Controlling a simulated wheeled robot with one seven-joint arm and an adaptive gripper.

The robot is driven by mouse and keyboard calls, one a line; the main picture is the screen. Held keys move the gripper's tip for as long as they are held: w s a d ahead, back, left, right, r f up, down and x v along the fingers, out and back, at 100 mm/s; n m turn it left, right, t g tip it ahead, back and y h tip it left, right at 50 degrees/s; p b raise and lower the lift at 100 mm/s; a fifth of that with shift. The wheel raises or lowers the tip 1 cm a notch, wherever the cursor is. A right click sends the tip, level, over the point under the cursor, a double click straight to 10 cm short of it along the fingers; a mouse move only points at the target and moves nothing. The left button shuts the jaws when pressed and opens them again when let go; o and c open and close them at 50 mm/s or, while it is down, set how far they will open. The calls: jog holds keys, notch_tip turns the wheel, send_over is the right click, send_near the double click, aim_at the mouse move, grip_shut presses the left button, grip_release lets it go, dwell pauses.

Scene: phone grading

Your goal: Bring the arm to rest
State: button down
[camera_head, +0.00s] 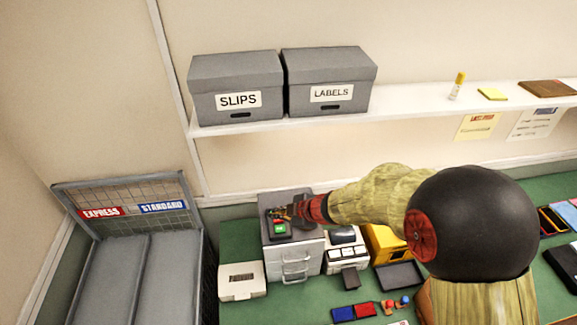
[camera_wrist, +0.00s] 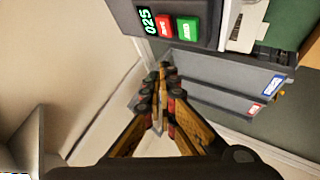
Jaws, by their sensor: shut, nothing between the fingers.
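My arm reaches leftward across the bench in the head view. My gripper (camera_head: 276,212) is over the dark-topped device (camera_head: 271,236), which stands on a grey drawer unit (camera_head: 295,260). In the wrist view my gripper (camera_wrist: 165,72) has its fingers together with nothing between them. The device also shows at the top of the wrist view (camera_wrist: 205,12), with a green display reading 025, a red button (camera_wrist: 164,26) and a green button (camera_wrist: 187,28). I cannot tell whether the fingertips touch anything.
A wire trolley (camera_head: 120,194) marked EXPRESS and STANDARD stands at the left. Two grey boxes (camera_head: 236,72) (camera_head: 328,66) sit on the shelf (camera_head: 420,108). A white box (camera_head: 242,286), a yellow unit (camera_head: 377,240) and a dark tray (camera_head: 398,276) are on the green bench.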

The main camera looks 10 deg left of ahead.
jog(key=w+d+f+m+t+h, duration=0.15)
jog(key=d+m+h, duration=0.45)
jog(key=d, duration=0.7)
jog(key=s+d+m+g+h+b, duration=0.25)
jog(key=s+d+m+b, duration=0.4)
jog(key=s+d, duration=0.4)
jog(key=s+d+f+m+b, duration=0.1)
jog(key=s+m+b, duration=0.1)
jog(key=s+b, duration=0.4)
jog(key=s+d+f+m+t+b, duration=0.1)
jog(key=s+d+m+b, duration=0.1)
jog(key=s+b, duration=0.4)
jog(key=s+d+f+m+b, duration=0.1)
jog(key=s+f+m+b, duration=0.1)
jog(key=s+b, duration=0.4)
jog(key=shift+d+m+y+b, duration=0.4)
jog(key=shift+m+b, duration=0.45)
jog(key=shift+b, duration=0.9)
jog(key=shift+s+a, duration=0.1)
jog(key=shift+s, duration=0.05)
